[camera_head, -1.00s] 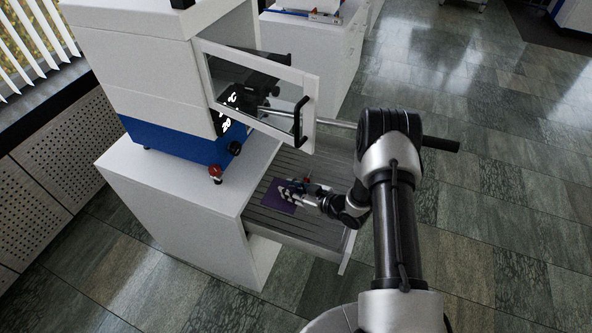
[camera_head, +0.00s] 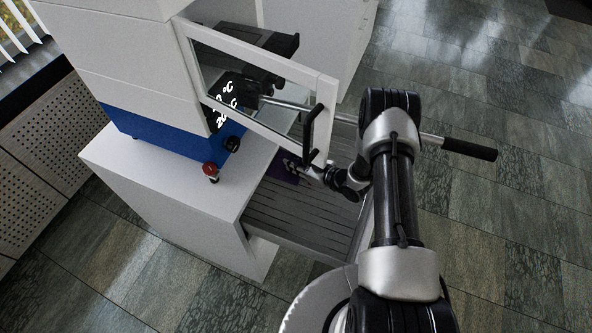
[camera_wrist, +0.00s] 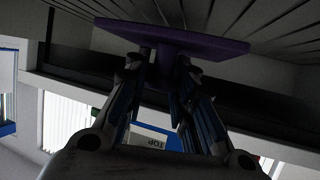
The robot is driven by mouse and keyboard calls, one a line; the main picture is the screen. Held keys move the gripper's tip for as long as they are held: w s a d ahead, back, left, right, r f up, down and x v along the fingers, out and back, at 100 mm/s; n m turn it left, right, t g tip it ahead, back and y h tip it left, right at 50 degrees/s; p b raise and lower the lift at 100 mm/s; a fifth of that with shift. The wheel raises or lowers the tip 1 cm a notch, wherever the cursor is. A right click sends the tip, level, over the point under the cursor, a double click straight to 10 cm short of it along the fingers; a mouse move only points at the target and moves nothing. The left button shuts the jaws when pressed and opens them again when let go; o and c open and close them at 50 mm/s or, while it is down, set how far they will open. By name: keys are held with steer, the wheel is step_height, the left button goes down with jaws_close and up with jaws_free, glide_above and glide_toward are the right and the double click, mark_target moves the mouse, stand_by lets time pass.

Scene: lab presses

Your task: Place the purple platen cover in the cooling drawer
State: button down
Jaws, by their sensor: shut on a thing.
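The purple platen cover (camera_wrist: 175,38) is a flat plate with a short grip piece. My gripper (camera_wrist: 160,62) is shut on that grip piece in the wrist view. The slatted grey floor of the open cooling drawer (camera_head: 300,215) lies below the press in the head view. The cover (camera_head: 280,168) shows there only as a small purple patch at the drawer's far part, partly hidden by the door and my gripper (camera_head: 303,172). Whether the cover touches the slats is unclear.
The press's glazed door (camera_head: 262,95) stands open above the drawer, its black handle (camera_head: 310,132) close to my wrist. A long lever with a black grip (camera_head: 468,148) reaches right, past my arm. A red knob (camera_head: 210,169) sits at the press's base. The drawer's near part is bare.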

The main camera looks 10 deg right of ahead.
steer(key=shift+f+b, duration=0.65)
steer(key=shift+f, duration=1.1)
steer(key=shift+f, duration=0.1)
steer(key=c, duration=1.3)
jaws_free()
steer(key=shift+c, duration=0.2)
steer(key=shift+d+r, duration=0.1)
steer(key=shift+r, duration=0.1)
steer(key=p+v, duration=0.4)
steer(key=v, duration=0.8)
